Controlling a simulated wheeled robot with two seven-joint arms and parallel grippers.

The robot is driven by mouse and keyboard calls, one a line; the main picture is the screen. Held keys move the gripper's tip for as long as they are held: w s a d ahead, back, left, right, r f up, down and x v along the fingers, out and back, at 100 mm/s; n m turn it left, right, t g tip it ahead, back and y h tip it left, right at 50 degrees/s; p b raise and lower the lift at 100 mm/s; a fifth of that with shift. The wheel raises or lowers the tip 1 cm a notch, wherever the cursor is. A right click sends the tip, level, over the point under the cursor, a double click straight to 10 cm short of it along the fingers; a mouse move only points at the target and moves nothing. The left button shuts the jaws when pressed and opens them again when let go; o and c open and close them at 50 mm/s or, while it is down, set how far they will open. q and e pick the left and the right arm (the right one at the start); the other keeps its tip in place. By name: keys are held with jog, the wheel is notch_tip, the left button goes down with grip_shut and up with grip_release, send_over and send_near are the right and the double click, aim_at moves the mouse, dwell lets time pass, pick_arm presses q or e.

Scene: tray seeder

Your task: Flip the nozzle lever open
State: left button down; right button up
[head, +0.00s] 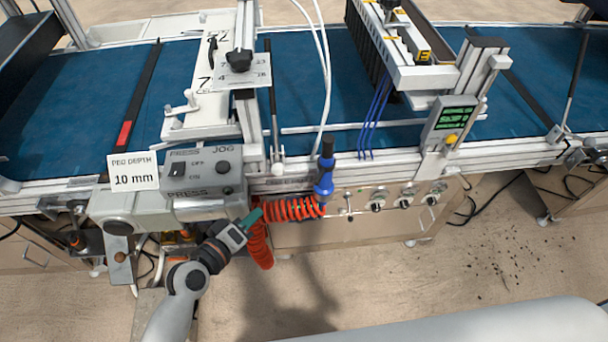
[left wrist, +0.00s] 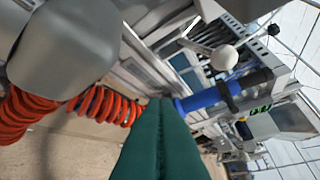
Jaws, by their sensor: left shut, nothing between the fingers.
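A blue-handled air nozzle (head: 325,172) with a black top stands upright at the machine's front edge, on a coiled orange hose (head: 292,209). The nozzle also shows in the left wrist view (left wrist: 205,98). A small lever (head: 347,208) sits on the front panel just right of the nozzle; the view is too small to tell its position. My left gripper (head: 257,214) has green fingers, shut and empty, at the left end of the coil and left of the lever. Its fingers show in the left wrist view (left wrist: 162,104). My right gripper is not in view.
The press and jog box (head: 205,172) is just above my left gripper. Several dial knobs (head: 377,206) line the front panel (head: 300,236) right of the lever. A blue belt (head: 300,85) lies behind. A green display (head: 453,117) stands at the right. Floor in front is open.

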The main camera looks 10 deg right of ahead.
aim_at(320, 176)
pick_arm(q)
notch_tip(320, 176, up, 9)
jog(key=s+d+h, duration=0.1)
jog(key=d+h, duration=0.1)
jog(key=shift+d, duration=0.1)
jog(key=w+d+f, duration=0.1)
jog(key=d, duration=0.2)
jog(key=w+d+f+p, duration=0.1)
jog(key=w+d, duration=0.1)
jog(key=d, duration=0.1)
jog(key=w+d+p, duration=0.1)
jog(key=w+d, duration=0.1)
jog(key=d, duration=0.2)
jog(key=shift+w+f, duration=0.1)
jog(key=shift+f, duration=0.3)
jog(key=shift+t, duration=0.3)
